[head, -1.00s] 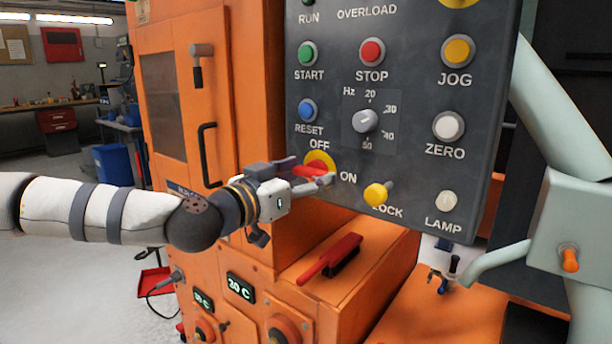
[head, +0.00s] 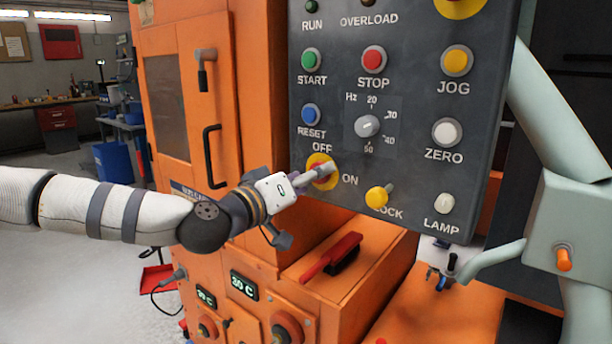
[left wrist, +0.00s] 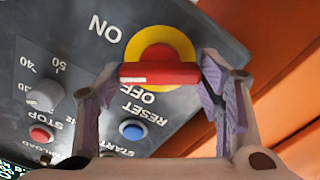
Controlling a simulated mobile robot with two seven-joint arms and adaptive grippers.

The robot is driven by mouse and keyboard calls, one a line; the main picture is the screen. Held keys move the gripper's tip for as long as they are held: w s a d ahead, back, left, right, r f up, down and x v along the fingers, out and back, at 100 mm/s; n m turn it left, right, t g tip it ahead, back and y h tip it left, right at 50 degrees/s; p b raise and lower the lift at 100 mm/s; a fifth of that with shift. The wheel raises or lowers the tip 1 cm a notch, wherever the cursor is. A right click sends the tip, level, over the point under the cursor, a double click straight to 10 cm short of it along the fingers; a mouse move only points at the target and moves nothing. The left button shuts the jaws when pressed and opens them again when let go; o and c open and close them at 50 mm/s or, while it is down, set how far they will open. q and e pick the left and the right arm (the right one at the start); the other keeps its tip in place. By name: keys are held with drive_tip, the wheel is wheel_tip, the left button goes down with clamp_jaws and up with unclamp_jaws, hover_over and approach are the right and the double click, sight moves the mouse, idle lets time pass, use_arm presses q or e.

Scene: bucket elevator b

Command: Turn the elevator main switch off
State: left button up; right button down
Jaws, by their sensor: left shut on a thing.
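The main switch is a red handle on a yellow round plate (head: 312,160), low on the grey control panel, between the OFF and ON labels. In the left wrist view the red handle (left wrist: 160,73) lies across the picture between my two fingers, with the yellow plate (left wrist: 140,45) behind it. My left gripper (head: 325,173) is shut on this handle; its fingertips also show in the left wrist view (left wrist: 160,80). In the head view the fingers hide most of the handle, so its exact angle is hard to tell. My right gripper is not in view.
A yellow LOCK knob (head: 377,197) sits just right of the switch. The blue RESET button (head: 311,114) and grey Hz dial (head: 367,125) are above. A red-handled brush (head: 335,256) lies on the orange ledge below. A pale pipe frame (head: 560,130) stands at the right.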

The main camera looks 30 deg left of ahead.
use_arm(q)
drive_tip(key=n, duration=1.1)
drive_tip(key=shift+r, duration=0.1)
idle(0.6)
drive_tip(key=o, duration=1.1)
drive_tip(key=shift+w+d, duration=0.1)
drive_tip(key=shift+o, duration=0.2)
drive_tip(key=s, duration=0.7)
drive_tip(key=shift+s+a, duration=0.3)
drive_tip(key=shift+a, duration=0.05)
